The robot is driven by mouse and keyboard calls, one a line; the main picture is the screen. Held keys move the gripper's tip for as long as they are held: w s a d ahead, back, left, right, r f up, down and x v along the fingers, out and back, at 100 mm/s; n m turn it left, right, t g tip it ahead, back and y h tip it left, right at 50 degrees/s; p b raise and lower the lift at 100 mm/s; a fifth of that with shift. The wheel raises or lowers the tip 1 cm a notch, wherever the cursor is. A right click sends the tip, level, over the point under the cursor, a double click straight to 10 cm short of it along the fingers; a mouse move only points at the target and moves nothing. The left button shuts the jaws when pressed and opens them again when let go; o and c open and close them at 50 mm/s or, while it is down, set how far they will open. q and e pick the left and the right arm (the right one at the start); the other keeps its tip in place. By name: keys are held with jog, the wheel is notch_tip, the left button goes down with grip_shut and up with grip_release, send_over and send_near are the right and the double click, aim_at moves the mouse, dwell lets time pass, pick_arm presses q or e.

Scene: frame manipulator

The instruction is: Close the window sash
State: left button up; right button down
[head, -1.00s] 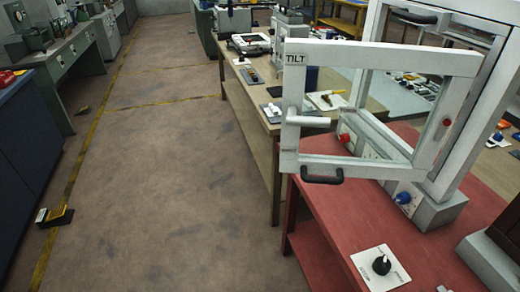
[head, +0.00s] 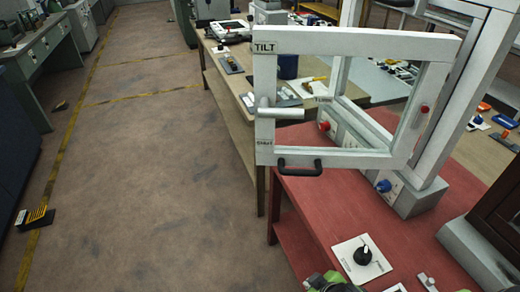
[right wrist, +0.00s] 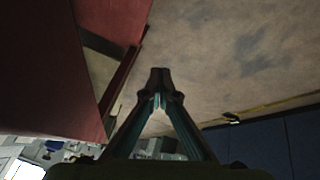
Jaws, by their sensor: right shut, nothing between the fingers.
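The white window sash (head: 262,95) stands open in the head view, swung out from the white frame (head: 432,135) towards the left. Its lever handle (head: 278,113) lies about level on the stile, which bears the labels TILT, TURN and SHUT. A black pull handle (head: 300,167) hangs at the sash's bottom edge. A green and dark part of my right gripper (head: 330,283) shows at the bottom edge, below the sash and apart from it. In the right wrist view my right gripper (right wrist: 160,88) has its fingertips together and empty. My left gripper is not in view.
The frame stands on a red bench (head: 325,190) with a black knob on a white plate (head: 362,256) at its front. A dark red box on a grey base (head: 470,245) is at the right. A wooden bench (head: 235,110) stands behind. The floor at left is mostly clear.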

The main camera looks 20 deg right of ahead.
notch_tip(320, 180, up, 11)
jog(key=w+n+t, duration=0.2)
jog(key=n+t+y, duration=0.8)
jog(key=n+t, duration=0.1)
jog(key=n, duration=0.7)
send_near(264, 151)
jog(key=s+a+r, duration=0.2)
jog(key=s+r, duration=0.1)
jog(key=s, duration=0.4)
jog(key=shift+w+d+p+x, duration=0.15)
jog(key=shift+d+p+x, duration=0.5)
jog(key=shift+x, duration=1.55)
jog(key=shift+w+d+p+x, duration=0.15)
jog(key=shift+p+x, duration=0.9)
jog(key=shift+x, duration=1.15)
jog(key=shift+w+d+p+x, duration=0.3)
jog(key=shift+p+x, duration=0.55)
jog(key=shift+x, duration=1.35)
jog(key=shift+s+f, duration=0.1)
jog(key=shift+f, duration=0.1)
